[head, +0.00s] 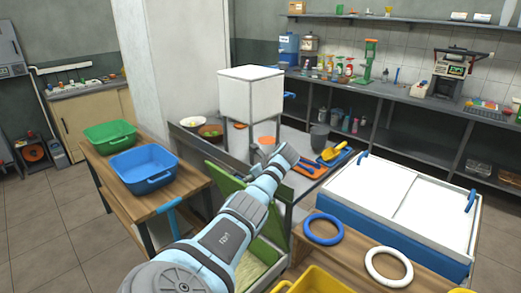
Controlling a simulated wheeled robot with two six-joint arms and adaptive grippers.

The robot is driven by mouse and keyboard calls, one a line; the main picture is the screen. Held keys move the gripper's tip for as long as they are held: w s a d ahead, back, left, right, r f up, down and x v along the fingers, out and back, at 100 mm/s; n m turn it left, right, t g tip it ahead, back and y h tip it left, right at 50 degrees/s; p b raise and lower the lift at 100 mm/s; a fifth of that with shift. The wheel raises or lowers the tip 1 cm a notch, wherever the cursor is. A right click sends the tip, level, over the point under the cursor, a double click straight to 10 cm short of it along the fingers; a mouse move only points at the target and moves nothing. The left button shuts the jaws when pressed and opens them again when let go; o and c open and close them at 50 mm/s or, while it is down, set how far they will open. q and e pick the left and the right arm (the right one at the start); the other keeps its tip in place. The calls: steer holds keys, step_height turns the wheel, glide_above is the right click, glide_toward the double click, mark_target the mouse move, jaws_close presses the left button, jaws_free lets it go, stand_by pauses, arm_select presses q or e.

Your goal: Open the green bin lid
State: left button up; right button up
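The green bin (283,228) stands low in the centre, partly hidden behind my arm. Its green lid (226,186) is raised and tilted up at the back left, and pale yellowish contents (262,254) show inside the bin. One arm, which looks like my left, comes in from the lower left and reaches across the bin, past the lid. Its far end is over the grey counter edge. The gripper's fingers cannot be made out there, and I cannot tell whether the arm touches the lid. My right gripper is not in view.
A wooden table (181,190) with green (110,133) and blue (144,168) tubs stands left. A white-topped blue chest (395,205) stands right. Blue (323,229) and white (388,267) rings lie on a wooden surface in front, beside a yellow crate (312,282). A white box stands behind.

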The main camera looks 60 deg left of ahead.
arm_select(q)
steer(key=v, duration=0.8)
steer(key=shift+d+r, duration=0.3)
steer(key=shift+d, duration=0.05)
